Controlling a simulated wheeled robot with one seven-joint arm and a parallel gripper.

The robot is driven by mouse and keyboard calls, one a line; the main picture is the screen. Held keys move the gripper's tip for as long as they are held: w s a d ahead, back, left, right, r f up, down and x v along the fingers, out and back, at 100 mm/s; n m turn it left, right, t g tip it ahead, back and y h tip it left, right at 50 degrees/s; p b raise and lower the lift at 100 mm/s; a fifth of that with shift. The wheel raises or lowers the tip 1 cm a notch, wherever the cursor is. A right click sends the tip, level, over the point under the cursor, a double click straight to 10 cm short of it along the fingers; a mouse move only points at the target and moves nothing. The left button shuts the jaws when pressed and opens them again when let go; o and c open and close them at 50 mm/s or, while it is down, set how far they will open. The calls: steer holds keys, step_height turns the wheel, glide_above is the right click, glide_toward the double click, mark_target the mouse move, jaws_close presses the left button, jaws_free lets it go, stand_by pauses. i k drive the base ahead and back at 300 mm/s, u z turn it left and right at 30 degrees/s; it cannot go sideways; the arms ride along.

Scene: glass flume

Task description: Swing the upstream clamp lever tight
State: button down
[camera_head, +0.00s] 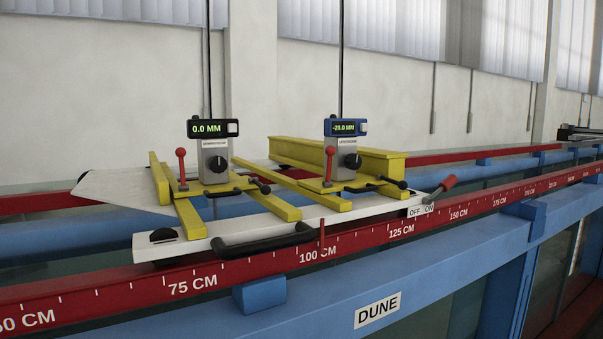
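Two point gauges stand on a carriage with yellow rails. The left gauge (215,160) has a black display reading 0.0 MM, and the right gauge (336,157) has a blue display reading about -20.0 MM. Beside each gauge, on its left, a red-knobbed lever stands upright: the left lever (182,171) and the right lever (329,168). A black-knobbed rod juts to the right from each gauge's foot. A red-handled lever (437,191) leans up to the right by an OFF/ON label. No marking shows which clamp lever is upstream. My gripper is not in view.
The white carriage plate (150,248) has a black handle (262,243) along its front edge. It rides over a red scale rail (230,274) marked in CM. A blue flume beam (310,315) labelled DUNE runs in front. Thin vertical rods rise above both gauges.

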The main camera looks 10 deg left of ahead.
mark_target(330, 151)
steer(key=u, duration=0.4)
steer(key=k, duration=0.9)
steer(key=z, duration=0.3)
steer(key=i, duration=0.6)
steer(key=z, duration=0.6)
steer(key=i, duration=1.2)
steer(key=u, duration=0.65)
